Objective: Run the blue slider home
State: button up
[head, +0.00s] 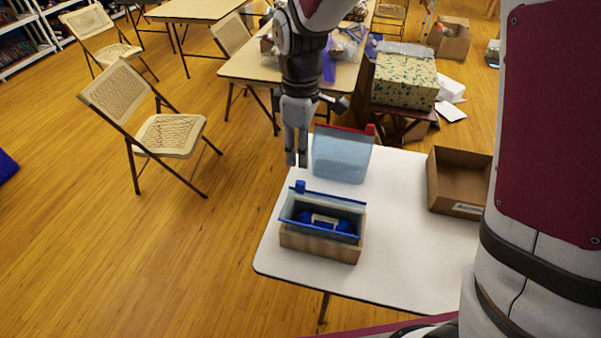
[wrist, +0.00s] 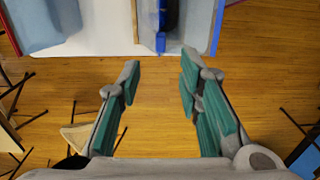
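The blue slider (head: 300,186) sits at the left back corner of an open-topped, blue-rimmed clear pouch (head: 347,203). The pouch stands in a low wooden holder (head: 320,246) on the white table and has a dark blue item inside. In the wrist view a blue block that looks like the slider (wrist: 160,42) shows at the top, beyond my fingertips. My gripper (head: 296,163) hangs fingers down near the table's left edge, just behind the slider in the picture. In the wrist view my gripper (wrist: 159,68) is open, with nothing between its fingers.
A clear pouch with a red top edge (head: 341,158) stands close behind, right of my gripper. An open cardboard box (head: 459,182) is at the right of the white table (head: 400,245). The table's front right is clear. A folding chair (head: 170,135) stands on the floor to the left.

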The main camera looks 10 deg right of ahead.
aim_at(301, 182)
notch_tip(301, 182, down, 10)
jog(key=shift+r+p, duration=0.15)
jog(key=shift+p, duration=0.2)
grip_shut()
